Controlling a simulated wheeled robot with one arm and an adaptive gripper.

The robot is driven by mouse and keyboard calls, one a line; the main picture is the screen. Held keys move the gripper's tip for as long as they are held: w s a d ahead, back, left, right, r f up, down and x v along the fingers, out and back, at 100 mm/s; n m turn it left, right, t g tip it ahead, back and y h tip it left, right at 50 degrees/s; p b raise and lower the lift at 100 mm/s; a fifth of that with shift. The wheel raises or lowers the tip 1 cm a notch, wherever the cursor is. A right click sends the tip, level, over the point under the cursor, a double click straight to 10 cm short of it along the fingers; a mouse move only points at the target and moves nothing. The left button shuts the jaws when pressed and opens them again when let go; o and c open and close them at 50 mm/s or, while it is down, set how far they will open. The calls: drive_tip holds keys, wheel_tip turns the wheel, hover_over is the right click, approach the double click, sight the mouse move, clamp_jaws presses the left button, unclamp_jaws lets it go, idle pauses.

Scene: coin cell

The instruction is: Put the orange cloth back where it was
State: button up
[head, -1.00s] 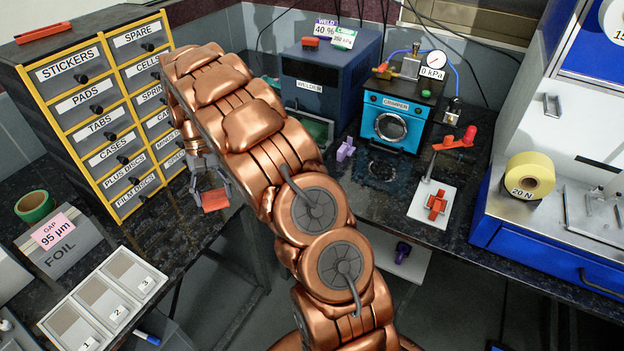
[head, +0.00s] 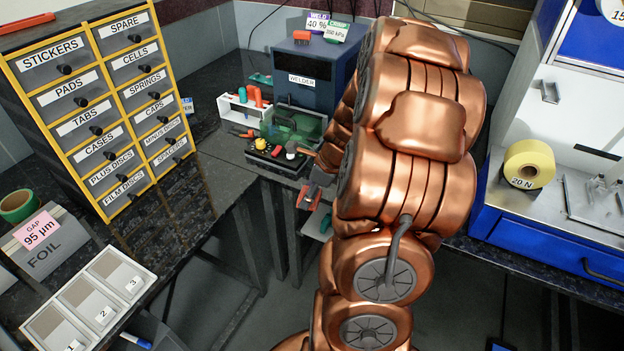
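My gripper (head: 316,192) hangs just in front of the bench edge at the middle of the head view, below and right of the black tray with knobs. It is small and partly hidden by my arm. An orange-red piece (head: 311,199), which looks like the orange cloth, shows between and below its fingers, off the bench. The gripper appears shut on it. My copper arm covers much of the right-hand bench, so whatever lies there is hidden.
A welder (head: 315,80), a green-lidded box (head: 293,124), a white rack (head: 236,108) and a black tray (head: 262,160) crowd the back corner. Labelled drawers (head: 100,120) stand left. The blue press (head: 540,240) is at right.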

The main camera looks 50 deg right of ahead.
drive_tip(key=shift+s+f+m+h, duration=0.15)
drive_tip(key=shift+s+m+h, duration=0.15)
drive_tip(key=shift+s+m, duration=0.6)
drive_tip(key=shift+w+d+m, duration=0.1)
drive_tip(key=shift+d+m, duration=0.05)
drive_tip(key=shift+m, duration=0.15)
drive_tip(key=shift+w+d, duration=0.1)
drive_tip(key=shift+d, duration=0.05)
drive_tip(key=w+d+p, duration=0.1)
drive_tip(key=w+d, duration=0.2)
drive_tip(key=w+d+f+p, duration=0.1)
drive_tip(key=w+d, duration=0.3)
drive_tip(key=w+d+p, duration=0.1)
drive_tip(key=w+d, duration=0.2)
drive_tip(key=w, duration=0.1)
drive_tip(key=shift+w+d+f+p, duration=0.1)
drive_tip(key=shift+d+f+p, duration=0.2)
drive_tip(key=shift+f+p, duration=0.55)
drive_tip(key=shift+f, duration=1.2)
drive_tip(key=shift+f, duration=0.1)
drive_tip(key=o, duration=1.1)
